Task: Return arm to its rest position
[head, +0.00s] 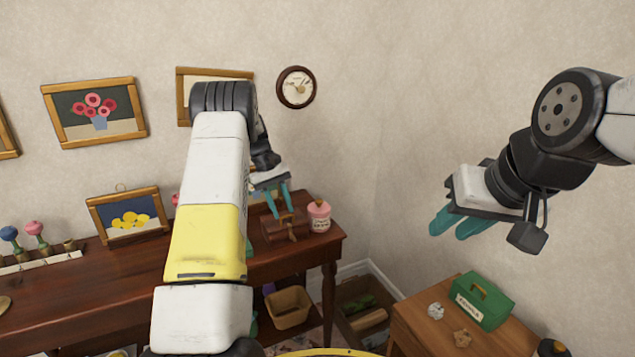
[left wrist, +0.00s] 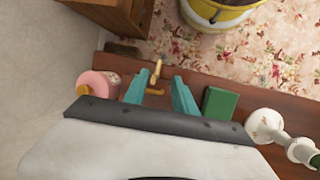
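My left arm reaches forward over the dark wooden table. My left gripper (head: 279,206) hangs near the table's right end, above a small brown wooden object (head: 285,228). Its two teal fingers stand apart, with a gap between them in the left wrist view (left wrist: 158,95). A brass-coloured handle-like piece (left wrist: 156,76) shows in that gap, and nothing looks gripped. My right gripper (head: 450,230) is raised at the right, in front of the bare wall. Its teal fingers point down and left, slightly apart, with nothing between them.
A pink jar (head: 319,217) stands close to my left gripper's right. A green box (head: 482,303) sits on a small cabinet (head: 425,318) below my right gripper. Air around the right arm is free.

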